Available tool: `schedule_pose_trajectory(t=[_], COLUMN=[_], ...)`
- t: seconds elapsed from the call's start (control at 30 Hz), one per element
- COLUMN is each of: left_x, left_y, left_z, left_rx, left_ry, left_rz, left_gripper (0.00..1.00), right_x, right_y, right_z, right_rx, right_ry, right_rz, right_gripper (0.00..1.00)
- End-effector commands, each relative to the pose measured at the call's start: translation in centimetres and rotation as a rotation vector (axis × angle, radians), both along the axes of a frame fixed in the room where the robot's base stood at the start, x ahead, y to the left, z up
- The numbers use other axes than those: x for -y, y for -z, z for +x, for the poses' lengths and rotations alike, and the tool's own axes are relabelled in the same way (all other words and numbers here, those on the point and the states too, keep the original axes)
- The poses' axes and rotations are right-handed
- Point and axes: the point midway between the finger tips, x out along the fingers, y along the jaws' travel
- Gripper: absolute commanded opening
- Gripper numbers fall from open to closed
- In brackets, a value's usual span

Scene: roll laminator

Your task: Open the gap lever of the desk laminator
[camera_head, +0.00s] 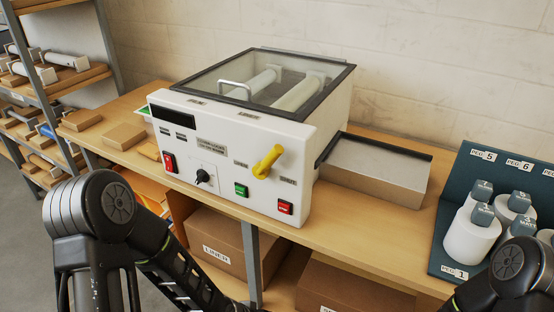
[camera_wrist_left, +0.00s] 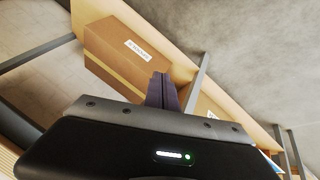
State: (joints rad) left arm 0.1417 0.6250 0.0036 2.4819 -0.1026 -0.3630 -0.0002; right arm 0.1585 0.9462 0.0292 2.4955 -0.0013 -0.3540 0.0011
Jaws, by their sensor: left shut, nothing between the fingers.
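The white desk laminator (camera_head: 225,160) stands on the wooden bench in the head view, its glass-topped lid down over pale rollers. Its yellow gap lever (camera_head: 267,162) is on the right half of the front panel, slanting from upper right to lower left. Small labels sit on either side of the lever, too small to read surely. My left gripper (camera_wrist_left: 160,90) shows only in the left wrist view, shut and empty, in front of the shelf below the bench and well away from the lever. My right gripper is out of view; only part of that arm shows.
A grey-topped tray (camera_head: 375,170) adjoins the laminator's right side. A dark rack (camera_head: 450,200) with white rolls stands farther right. Cardboard boxes (camera_head: 215,245) fill the shelf below, one also in the left wrist view (camera_wrist_left: 125,55). The space in front of the panel looks clear.

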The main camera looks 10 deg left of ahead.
Motion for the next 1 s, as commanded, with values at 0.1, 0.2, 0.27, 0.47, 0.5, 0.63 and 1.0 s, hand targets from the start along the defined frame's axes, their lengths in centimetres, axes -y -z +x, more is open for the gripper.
schedule_pose_trajectory(t=[0.1,0.2,0.27,0.47,0.5,0.63,1.0], left_x=[-2.7,-4.5,-5.4,-7.1,-7.1,-6.7,-3.1], left_y=[-7.1,-14.2,-18.8,-33.9,-36.5,-43.0,-44.0], left_z=[6.6,10.8,12.6,14.1,13.7,11.3,5.2], left_rx=[0.266,0.507,0.656,1.118,1.198,1.419,1.687], left_ry=[0.083,0.2,0.284,0.605,0.677,0.927,1.601], left_rz=[0.069,0.166,0.243,0.591,0.674,0.96,1.433], left_gripper=[0.0,0.0,0.0,0.0,0.0,0.0,0.0], right_x=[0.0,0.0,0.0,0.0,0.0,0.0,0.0], right_y=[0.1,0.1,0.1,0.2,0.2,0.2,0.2], right_z=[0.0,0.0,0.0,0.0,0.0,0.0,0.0], right_rx=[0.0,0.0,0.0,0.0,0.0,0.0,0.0], right_ry=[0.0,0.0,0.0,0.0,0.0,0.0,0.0], right_rz=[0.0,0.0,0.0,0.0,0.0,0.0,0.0], right_gripper=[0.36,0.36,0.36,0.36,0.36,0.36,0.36])
